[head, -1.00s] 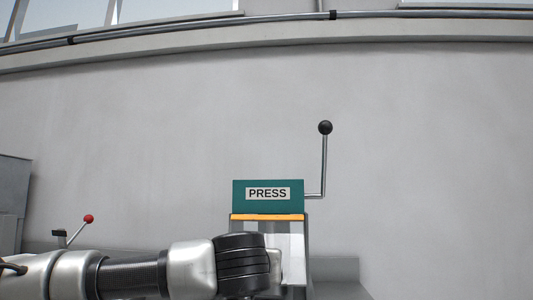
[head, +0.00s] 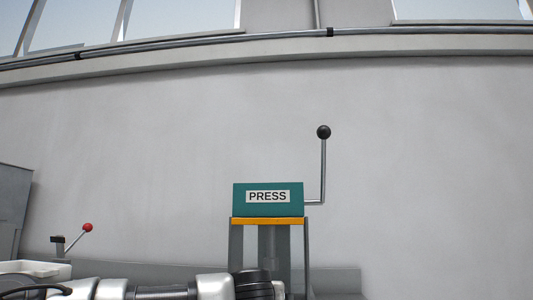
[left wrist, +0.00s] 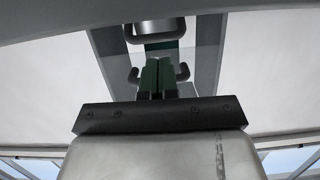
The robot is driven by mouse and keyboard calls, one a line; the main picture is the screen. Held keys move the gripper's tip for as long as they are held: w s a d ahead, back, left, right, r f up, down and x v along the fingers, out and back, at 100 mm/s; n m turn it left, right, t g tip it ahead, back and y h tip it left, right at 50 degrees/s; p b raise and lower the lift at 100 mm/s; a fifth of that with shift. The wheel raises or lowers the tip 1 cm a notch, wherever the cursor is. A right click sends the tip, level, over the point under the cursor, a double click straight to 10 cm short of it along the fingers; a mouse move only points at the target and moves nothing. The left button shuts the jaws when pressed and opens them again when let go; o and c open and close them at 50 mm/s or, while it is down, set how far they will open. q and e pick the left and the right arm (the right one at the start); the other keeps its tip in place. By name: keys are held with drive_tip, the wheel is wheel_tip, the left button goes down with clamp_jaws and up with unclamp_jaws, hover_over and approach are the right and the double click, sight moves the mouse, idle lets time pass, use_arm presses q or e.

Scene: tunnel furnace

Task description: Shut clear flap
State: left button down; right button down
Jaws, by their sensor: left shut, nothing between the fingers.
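The teal press (head: 268,199), labelled PRESS, stands in the middle of the head view on grey posts, with an orange bar (head: 267,220) under its head. A grey column shows between the posts. The clear flap is hard to make out: a faint see-through pane (left wrist: 208,62) seems to show between the posts in the left wrist view. My left gripper (left wrist: 158,76) is shut and empty there, its dark green fingers together in front of the press opening. Bent dark handle-like bars show beside and beyond them; contact cannot be told. In the head view my left arm crosses the bottom, its fingertips hidden.
A lever with a black knob (head: 323,132) rises at the press's right side. A red-knobbed lever (head: 87,228) and a white tray (head: 38,268) are at the left. A grey cabinet (head: 12,210) stands at the far left.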

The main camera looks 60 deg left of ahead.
use_arm(q)
drive_tip(key=shift+w+a+f, duration=0.15)
drive_tip(key=shift+w+a, duration=0.1)
drive_tip(key=shift+a, duration=0.1)
drive_tip(key=shift+w, duration=0.1)
idle(0.3)
drive_tip(key=p+v, duration=0.2)
drive_tip(key=v, duration=0.8)
drive_tip(key=shift+s+d, duration=0.3)
